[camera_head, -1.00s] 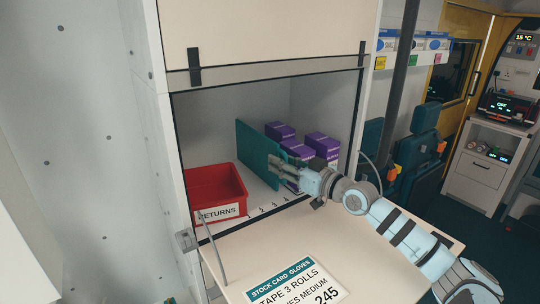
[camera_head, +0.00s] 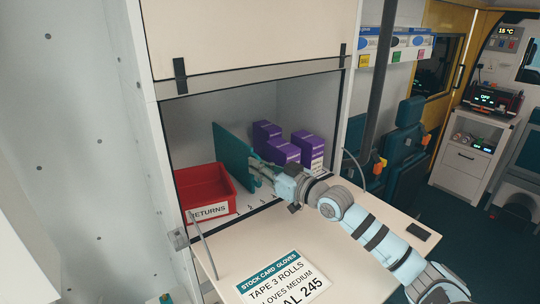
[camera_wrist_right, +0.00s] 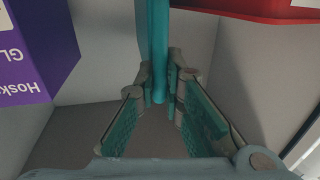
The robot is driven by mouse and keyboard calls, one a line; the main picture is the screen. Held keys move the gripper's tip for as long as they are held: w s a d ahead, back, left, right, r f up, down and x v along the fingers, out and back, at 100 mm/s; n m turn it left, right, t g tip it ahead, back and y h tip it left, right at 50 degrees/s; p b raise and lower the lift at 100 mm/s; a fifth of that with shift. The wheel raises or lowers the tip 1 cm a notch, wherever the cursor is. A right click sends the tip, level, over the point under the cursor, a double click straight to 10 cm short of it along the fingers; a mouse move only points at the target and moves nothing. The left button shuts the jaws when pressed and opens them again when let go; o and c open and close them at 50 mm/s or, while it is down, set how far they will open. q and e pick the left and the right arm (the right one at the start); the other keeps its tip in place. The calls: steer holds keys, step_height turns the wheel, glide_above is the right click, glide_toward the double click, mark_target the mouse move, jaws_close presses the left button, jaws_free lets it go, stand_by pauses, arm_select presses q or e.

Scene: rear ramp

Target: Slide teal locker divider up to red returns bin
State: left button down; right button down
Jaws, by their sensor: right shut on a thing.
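The teal locker divider (camera_head: 233,152) stands upright in the open locker, between the red returns bin and the purple boxes. The red returns bin (camera_head: 203,184) sits at the locker's left, with a RETURNS label on its front. A narrow gap shows between divider and bin. My right gripper (camera_head: 256,168) is shut on the divider's front edge. In the right wrist view the divider (camera_wrist_right: 158,40) runs between the fingertips (camera_wrist_right: 160,85), and part of the bin (camera_wrist_right: 255,8) shows at the top. My left gripper is not in view.
Several purple boxes (camera_head: 283,151) stand right of the divider. The fold-down shelf (camera_head: 340,262) in front carries a stock card (camera_head: 284,278). A dark pole (camera_head: 378,75) and teal seats (camera_head: 400,150) are to the right.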

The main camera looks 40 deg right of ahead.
steer(key=c, duration=1.7)
jaws_free()
steer(key=shift+w+f, duration=0.1)
steer(key=shift+w, duration=0.15)
steer(key=shift+r, duration=0.2)
step_height(320, 180, up, 10)
steer(key=shift+f, duration=0.2)
